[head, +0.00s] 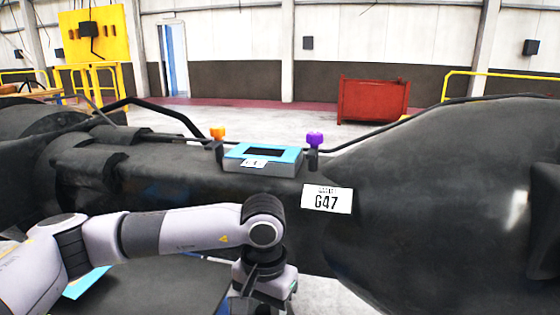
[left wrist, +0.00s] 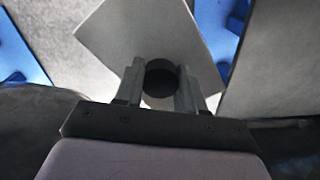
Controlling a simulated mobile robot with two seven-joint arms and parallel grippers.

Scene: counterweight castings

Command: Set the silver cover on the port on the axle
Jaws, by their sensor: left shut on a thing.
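The axle (head: 165,165) is a long dark casting across the head view. On its top sits the port (head: 262,168), a grey box with a light blue rim around a dark rectangular opening; nothing covers the opening. My left gripper (left wrist: 160,76) is shut on the dark round knob of the silver cover (left wrist: 128,30), a flat pale grey plate in the left wrist view. In the head view, my left wrist hangs in front of the axle, lower than the port, with the fingers and cover hidden or out of frame. My right gripper is not in view.
An orange knob (head: 217,132) and a purple knob (head: 315,140) stand on posts at either side of the port. The axle widens at right. A dark surface (head: 150,292) lies below. A red bin (head: 372,100) stands far behind.

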